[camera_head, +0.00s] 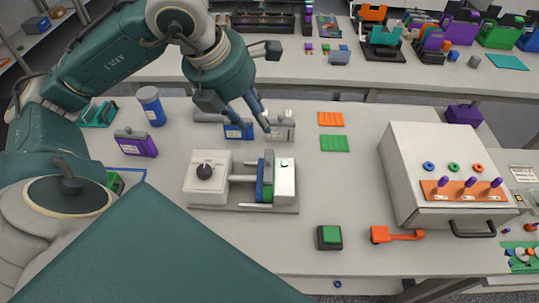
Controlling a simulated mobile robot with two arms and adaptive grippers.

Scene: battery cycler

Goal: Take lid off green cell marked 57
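My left gripper (253,127) is over the middle of the table behind the clamp fixture. Its two fingers are spread apart, with nothing visible between the tips. A blue cell with a pale label (239,131) stands right by the fingertips, and a grey block-like cell (281,129) is just to their right. I cannot tell whether the fingers touch either. A green and blue piece (264,183) sits in the clamp fixture (209,184). A green object (116,183) at the left is partly hidden by my arm. No 57 is legible. My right gripper is not in view.
A purple cell (136,143) and a blue cylinder (150,106) stand at the left. A large white cabinet (425,165) fills the right. Orange (331,119) and green (335,143) pads lie flat. A green button box (328,237) and orange tool (396,235) lie in front.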

